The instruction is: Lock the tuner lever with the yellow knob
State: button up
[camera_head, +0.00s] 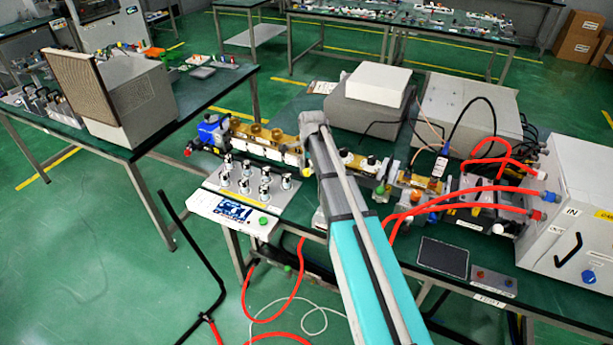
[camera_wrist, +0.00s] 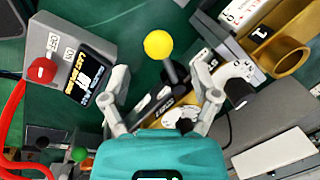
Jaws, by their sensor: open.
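The yellow ball knob (camera_wrist: 158,45) shows clearly in the wrist view, at the upper middle. It sits on a short dark stem that runs down to a black and brass block (camera_wrist: 160,101). My gripper (camera_wrist: 168,86) is open, with one finger on each side of the stem and block in the picture. The knob appears beyond the fingertips, and nothing is held between them. Whether a finger touches the block cannot be told. In the head view my arm crosses the middle and hides the gripper.
In the head view, red hoses (camera_head: 440,202) and a white cabinet (camera_head: 575,205) stand right of my arm. A knobbed panel (camera_head: 228,208) lies left.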

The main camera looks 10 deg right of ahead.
aim_at(307, 169)
jog(key=shift+w+f+b, duration=0.2)
jog(key=shift+f+b, duration=0.8)
jog(key=shift+f, duration=0.15)
jog(key=shift+w+f+b, duration=0.2)
jog(key=shift+f+b, duration=0.75)
jog(key=shift+f, duration=0.15)
jog(key=shift+c, duration=0.2)
grip_shut()
jog(key=shift+a, duration=0.2)
